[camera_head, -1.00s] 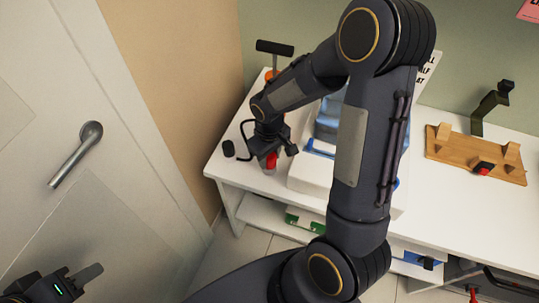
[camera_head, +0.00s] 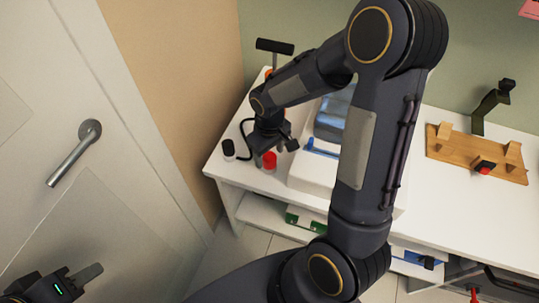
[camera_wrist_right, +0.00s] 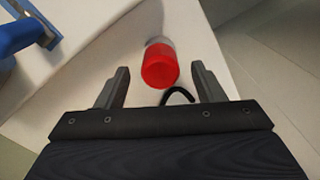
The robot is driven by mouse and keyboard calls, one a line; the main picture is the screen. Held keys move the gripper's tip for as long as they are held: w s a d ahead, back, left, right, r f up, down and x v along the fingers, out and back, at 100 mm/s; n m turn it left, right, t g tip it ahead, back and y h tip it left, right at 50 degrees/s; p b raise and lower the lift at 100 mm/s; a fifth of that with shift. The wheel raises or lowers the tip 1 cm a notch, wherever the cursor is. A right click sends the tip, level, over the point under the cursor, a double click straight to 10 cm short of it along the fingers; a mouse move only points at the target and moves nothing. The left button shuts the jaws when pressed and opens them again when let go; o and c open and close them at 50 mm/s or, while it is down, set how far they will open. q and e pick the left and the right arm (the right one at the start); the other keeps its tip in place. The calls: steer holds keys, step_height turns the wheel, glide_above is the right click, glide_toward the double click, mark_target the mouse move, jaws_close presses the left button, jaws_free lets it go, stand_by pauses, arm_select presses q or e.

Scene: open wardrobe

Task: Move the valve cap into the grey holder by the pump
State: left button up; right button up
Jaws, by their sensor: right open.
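A red cap (camera_head: 269,160) sits upright on a pale, greyish base near the left end of the white table. In the right wrist view the red cap (camera_wrist_right: 160,68) lies ahead of and between the spread fingers. My right gripper (camera_head: 270,152) is open and empty, close above the cap. It also shows in the wrist view (camera_wrist_right: 163,84). A black T-shaped handle (camera_head: 274,47) over an orange part, perhaps the pump, stands at the table's back left. I cannot make out a grey holder beside it. My left gripper (camera_head: 84,276) is at the lower left, by the door, apart from everything.
A black-topped item (camera_head: 229,148) stands left of the red cap, near a black hose (camera_head: 243,130). A white box with blue parts (camera_head: 315,172) is to the right. A wooden rack (camera_head: 460,152) sits further right. My right arm hides the table's middle.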

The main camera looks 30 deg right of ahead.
mark_target(270, 156)
step_height(270, 156, up, 6)
steer(key=shift+f, duration=0.15)
stand_by(0.5)
steer(key=shift+p, duration=0.3)
steer(key=s+a+r+m+t+y+p, duration=0.2)
steer(key=s+r, duration=0.5)
steer(key=s, duration=0.1)
steer(key=s+a+r+m+t+y+p, duration=0.1)
steer(key=s+a+r+m+t+p, duration=0.1)
steer(key=s+r, duration=0.6)
steer(key=shift+s+t+y, duration=0.4)
steer(key=shift+s+t, duration=0.1)
steer(key=shift+t, duration=0.3)
